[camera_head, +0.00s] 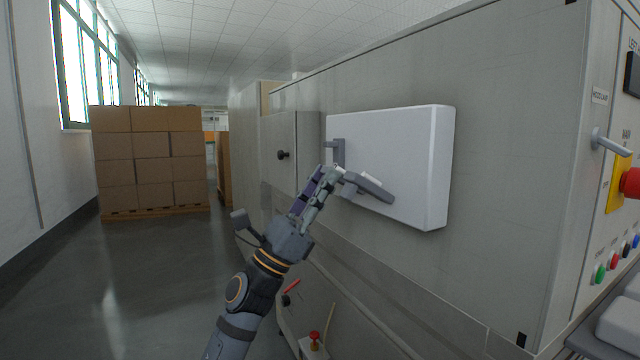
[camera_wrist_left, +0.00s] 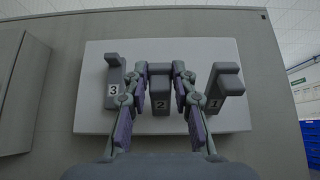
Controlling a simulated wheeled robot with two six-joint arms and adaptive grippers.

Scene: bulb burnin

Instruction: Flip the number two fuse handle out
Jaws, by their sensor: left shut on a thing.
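A white fuse box (camera_head: 390,150) is fixed to the grey cabinet wall and carries three grey handles. In the left wrist view the number two handle (camera_wrist_left: 160,84), with its "2" label, is in the middle. The number three handle (camera_wrist_left: 112,70) is left of it and the number one handle (camera_wrist_left: 226,80) right. My left gripper (camera_head: 338,174) is at the box, its fingers (camera_wrist_left: 160,70) on both sides of the number two handle and shut on it. In the head view the gripper largely hides this handle. My right gripper is not in view.
A small cabinet door with a black knob (camera_head: 283,155) is left of the box. A control panel with a red button (camera_head: 630,182) and a grey lever (camera_head: 610,142) is at the right. Stacked cartons (camera_head: 150,155) stand far back left. The floor at left is clear.

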